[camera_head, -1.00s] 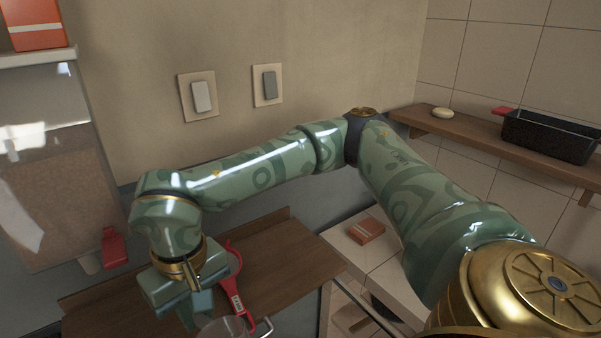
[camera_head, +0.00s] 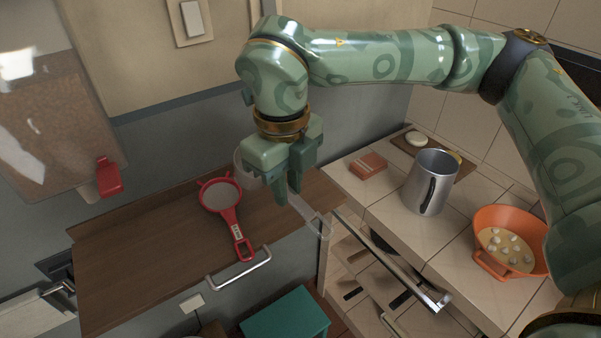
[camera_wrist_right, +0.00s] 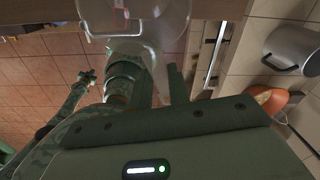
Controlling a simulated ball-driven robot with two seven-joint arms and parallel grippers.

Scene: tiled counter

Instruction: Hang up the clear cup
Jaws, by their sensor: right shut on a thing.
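The clear cup (camera_head: 244,160) is see-through, with a long clear handle (camera_head: 318,222). My right gripper (camera_head: 287,190) is shut on the handle, above the right part of the wooden counter. The jaws hide part of the cup in the head view. In the right wrist view the clear cup (camera_wrist_right: 135,14) is at the top and its handle runs down between the fingers (camera_wrist_right: 160,88). My left gripper (camera_wrist_right: 87,77) seems to show small at the left of the right wrist view; its jaws are too small to read. It is outside the head view.
A red strainer (camera_head: 222,200) lies on the wooden counter (camera_head: 140,245). A metal bar (camera_head: 240,272) is on its front edge and a rail (camera_head: 400,265) runs along the tiled counter. There stand a metal mug (camera_head: 428,185), an orange colander (camera_head: 508,240) and a reddish box (camera_head: 369,165).

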